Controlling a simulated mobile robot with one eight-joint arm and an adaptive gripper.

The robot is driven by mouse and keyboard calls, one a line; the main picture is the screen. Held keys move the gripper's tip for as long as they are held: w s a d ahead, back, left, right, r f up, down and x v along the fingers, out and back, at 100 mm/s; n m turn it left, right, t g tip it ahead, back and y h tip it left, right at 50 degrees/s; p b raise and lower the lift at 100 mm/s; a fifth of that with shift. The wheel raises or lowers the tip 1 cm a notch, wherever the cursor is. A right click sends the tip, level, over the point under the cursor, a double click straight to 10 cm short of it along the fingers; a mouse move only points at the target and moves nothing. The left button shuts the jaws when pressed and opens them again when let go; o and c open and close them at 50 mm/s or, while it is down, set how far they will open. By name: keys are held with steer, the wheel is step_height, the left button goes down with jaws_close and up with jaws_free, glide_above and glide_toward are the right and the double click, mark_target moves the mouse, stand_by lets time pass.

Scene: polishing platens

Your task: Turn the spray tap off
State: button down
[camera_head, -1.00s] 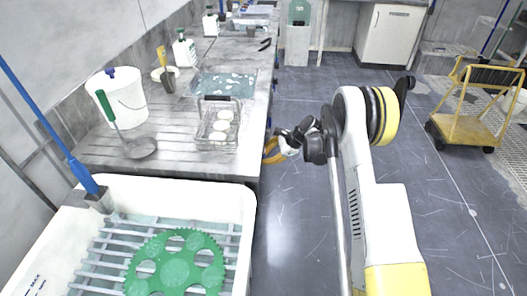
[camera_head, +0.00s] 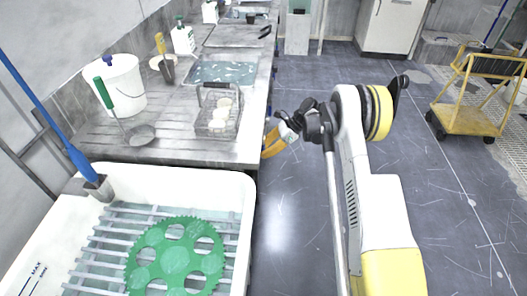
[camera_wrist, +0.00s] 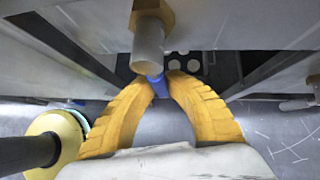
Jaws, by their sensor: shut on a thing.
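The blue tap handle (camera_wrist: 159,89) shows between the tips of my yellow gripper fingers (camera_wrist: 158,77) in the wrist view. My gripper is shut on it, and the fingers cover part of it. A pale pipe end with a brass-coloured hex collar (camera_wrist: 152,14) stands just above the fingertips. In the head view my gripper (camera_head: 268,143) is low beside the bench's right edge, and its tips are hidden behind that edge. The tap cannot be seen in the head view.
The bench (camera_head: 185,150) bears a white bucket (camera_head: 124,85), a wire basket (camera_head: 202,128) and a blue tray (camera_head: 222,72). A white sink (camera_head: 243,190) with a green gear-shaped disc (camera_head: 176,259) is in front. A yellow cart (camera_head: 468,118) stands right; the floor between is clear.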

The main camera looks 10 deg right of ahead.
steer(key=shift+a, duration=0.15)
steer(key=c, duration=1.4)
jaws_free()
steer(key=shift+a, duration=0.1)
steer(key=shift+o, duration=0.2)
steer(key=shift+d+r, duration=0.1)
steer(key=shift+d, duration=0.1)
steer(key=w+v, duration=0.1)
steer(key=v, duration=1)
steer(key=shift+s+d+r, duration=0.25)
steer(key=shift+s+r, duration=0.05)
steer(key=shift+s, duration=0.2)
